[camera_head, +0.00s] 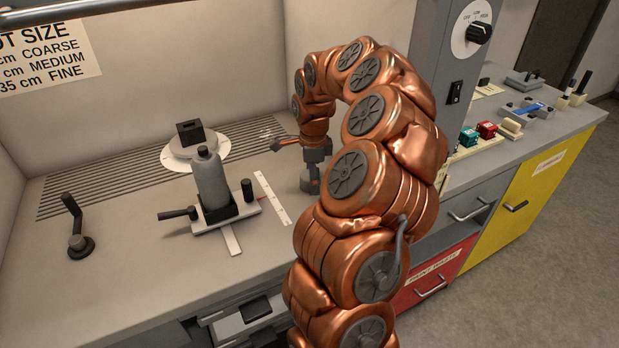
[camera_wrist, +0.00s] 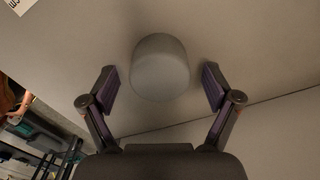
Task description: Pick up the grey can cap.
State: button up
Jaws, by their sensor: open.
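The grey can cap (camera_wrist: 160,67) is a short, plain cylinder standing on the light grey bench top in the wrist view. My gripper (camera_wrist: 158,79) is open, with one finger to each side of the cap and visible gaps between fingers and cap. In the head view my gripper (camera_head: 312,176) points down close to the bench, right of the clamp fixture. The cap is mostly hidden there behind the fingers and arm. A grey spray can (camera_head: 211,180) stands upright in the black holder of that fixture.
A white scale strip (camera_head: 271,198) lies between the fixture and my gripper. A black block (camera_head: 190,132) sits on a round stand behind the can. A crank handle (camera_head: 78,240) is at left. A grey control post (camera_head: 443,75) rises right of my arm.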

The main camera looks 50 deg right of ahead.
jog(key=c, duration=0.9)
jog(key=shift+r+b, duration=0.75)
jog(key=shift+r, duration=1.05)
jog(key=shift+s+a+b, duration=0.2)
jog(key=shift+s, duration=0.45)
jog(key=shift+s+a+b, duration=0.15)
jog(key=shift+s+a, duration=0.05)
jog(key=shift+s, duration=0.4)
jog(key=s+a+b, duration=0.1)
jog(key=s, duration=0.3)
jog(key=s+a+r+b, duration=0.1)
jog(key=s+a, duration=0.1)
jog(key=s, duration=0.2)
jog(key=s+a+b, duration=0.1)
jog(key=s, duration=0.3)
jog(key=shift+s+a+r, duration=0.2)
jog(key=shift+s+a, duration=0.1)
jog(key=shift+a, duration=0.1)
